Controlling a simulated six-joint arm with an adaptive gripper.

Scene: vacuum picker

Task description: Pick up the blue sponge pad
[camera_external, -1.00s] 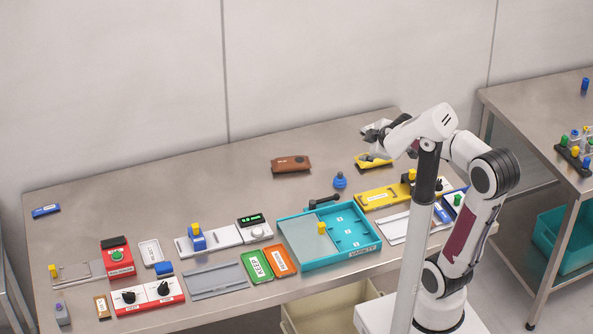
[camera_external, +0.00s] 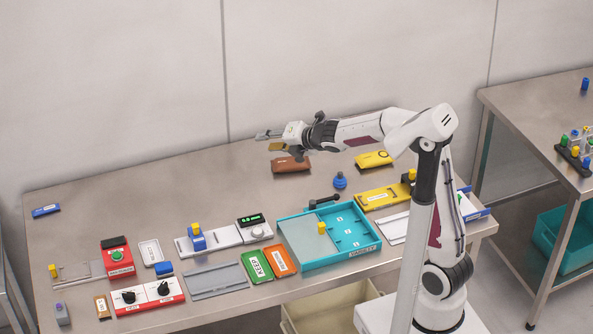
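A flat blue piece with a white label (camera_external: 46,211) lies alone at the far left; I cannot tell for certain which of the two is the pad. My gripper (camera_external: 268,141) is raised near the back of the table, above and left of the brown pouch. Its fingers point left and look apart, with nothing clearly between them. It is far to the right of both blue pieces.
A brown pouch (camera_external: 291,165) and a yellow pouch (camera_external: 373,159) lie at the back. The back left of the table is clear.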

